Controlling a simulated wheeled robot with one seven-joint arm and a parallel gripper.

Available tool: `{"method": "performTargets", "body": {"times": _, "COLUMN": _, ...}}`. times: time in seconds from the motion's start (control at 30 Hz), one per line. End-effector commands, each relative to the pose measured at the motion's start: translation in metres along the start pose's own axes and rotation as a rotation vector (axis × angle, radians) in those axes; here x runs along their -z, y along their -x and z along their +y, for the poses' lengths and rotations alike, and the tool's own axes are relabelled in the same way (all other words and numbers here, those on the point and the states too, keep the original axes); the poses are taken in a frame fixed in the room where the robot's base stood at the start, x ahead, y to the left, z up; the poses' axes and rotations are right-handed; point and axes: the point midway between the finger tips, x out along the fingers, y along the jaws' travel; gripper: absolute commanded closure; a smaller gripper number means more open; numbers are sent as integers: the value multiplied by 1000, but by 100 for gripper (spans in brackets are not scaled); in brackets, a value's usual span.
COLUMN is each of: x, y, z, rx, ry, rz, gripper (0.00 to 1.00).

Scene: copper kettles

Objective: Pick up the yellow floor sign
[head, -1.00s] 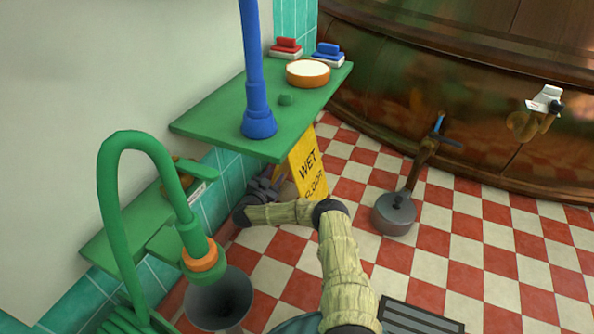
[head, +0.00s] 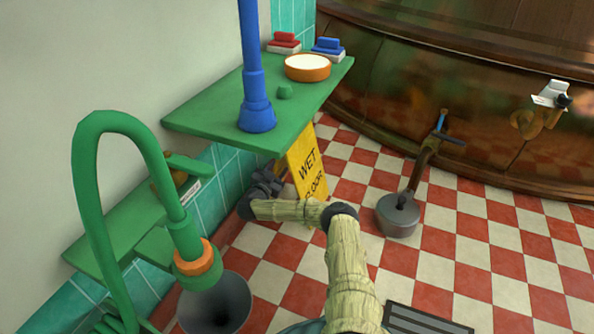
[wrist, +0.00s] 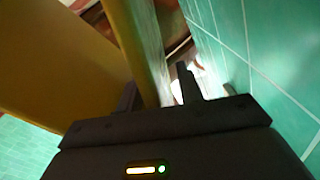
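The yellow floor sign (head: 306,165), lettered "WET FLOOR", stands on the checkered floor beneath the front edge of the green shelf. The shelf hides its top. My gripper (head: 268,182) is low beside the sign's left side, close to the tiled wall. In the wrist view, one yellow panel (wrist: 143,45) of the sign reaches down between my two fingers (wrist: 157,92), and another broad yellow panel (wrist: 50,60) lies to the left. The fingers are apart, with a gap showing between the panel and the right finger.
The green shelf (head: 215,110) overhangs the sign and carries a round orange dish (head: 307,68) and a blue post (head: 254,70). Teal wall tiles (wrist: 270,50) run close on my gripper's right.

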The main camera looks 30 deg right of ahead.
Motion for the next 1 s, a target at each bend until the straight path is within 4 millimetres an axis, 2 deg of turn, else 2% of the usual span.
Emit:
{"method": "performTargets", "body": {"times": 0.07, "x": 0, "y": -1, "z": 1, "rx": -2, "ry": 0, "rz": 1, "gripper": 66}}
{"method": "performTargets", "body": {"times": 0.23, "x": 2, "y": -4, "z": 5, "rx": -9, "ry": 0, "rz": 3, "gripper": 99}}
{"method": "performTargets", "body": {"times": 0.77, "x": 8, "y": -6, "z": 5, "rx": -11, "ry": -1, "rz": 9, "gripper": 100}}
{"method": "performTargets", "body": {"times": 1.0, "x": 32, "y": -6, "z": -2, "rx": -9, "ry": -1, "rz": 10, "gripper": 100}}
